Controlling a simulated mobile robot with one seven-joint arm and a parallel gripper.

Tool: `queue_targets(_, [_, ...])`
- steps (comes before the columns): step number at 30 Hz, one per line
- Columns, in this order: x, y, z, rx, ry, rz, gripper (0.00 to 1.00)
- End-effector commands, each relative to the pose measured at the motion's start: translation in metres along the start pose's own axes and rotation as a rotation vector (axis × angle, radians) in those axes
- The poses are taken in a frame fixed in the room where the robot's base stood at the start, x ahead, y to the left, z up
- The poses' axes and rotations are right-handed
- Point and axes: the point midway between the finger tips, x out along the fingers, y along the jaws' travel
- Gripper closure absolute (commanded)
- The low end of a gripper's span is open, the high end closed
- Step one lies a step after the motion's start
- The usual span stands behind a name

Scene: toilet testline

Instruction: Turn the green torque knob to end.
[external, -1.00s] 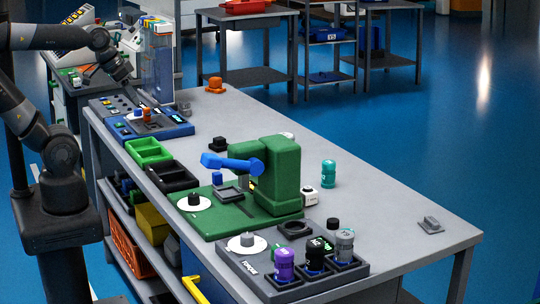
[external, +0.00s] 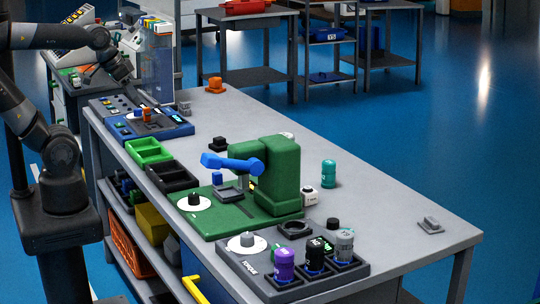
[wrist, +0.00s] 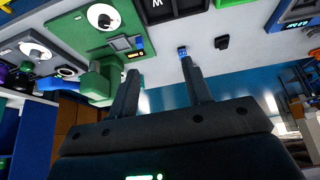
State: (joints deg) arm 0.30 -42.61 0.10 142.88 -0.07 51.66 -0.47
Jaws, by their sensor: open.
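A green machine (external: 278,170) with a blue lever stands on a green base on the table. A black knob (external: 194,199) on a white dial sits on that base; it also shows in the wrist view (wrist: 104,20), upper left. A grey panel (external: 226,264) marked TORQUE has a grey knob (external: 247,239) on a white dial. My gripper (external: 152,101) is over the blue panel at the table's far left, well apart from both knobs. In the wrist view its two fingers (wrist: 158,76) are spread, with nothing held between them.
Purple, black and grey bottles stand in the grey panel's slots. A teal bottle (external: 328,173) stands behind the green machine. Green (external: 148,151) and black (external: 171,177) bins line the near edge. A blue panel (external: 150,125) lies at the far left. The table's right side is mostly clear.

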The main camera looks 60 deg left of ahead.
Motion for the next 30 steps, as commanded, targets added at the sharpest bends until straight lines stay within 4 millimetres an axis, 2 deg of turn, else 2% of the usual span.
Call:
queue_targets(1, [0.0,0.002,-0.005,-0.006,-0.005,0.008,0.51])
queue_targets(5, [0.0,0.015,-0.028,-0.054,-0.038,0.046,0.4])
queue_targets(14, [0.016,0.074,-0.107,-0.241,-0.173,0.133,0.4])
queue_targets(21, [0.043,0.141,-0.157,-0.38,-0.288,0.14,0.4])
queue_targets(26, [0.066,0.196,-0.18,-0.464,-0.357,0.118,0.4])
queue_targets(30, [0.089,0.25,-0.191,-0.53,-0.409,0.082,0.4])
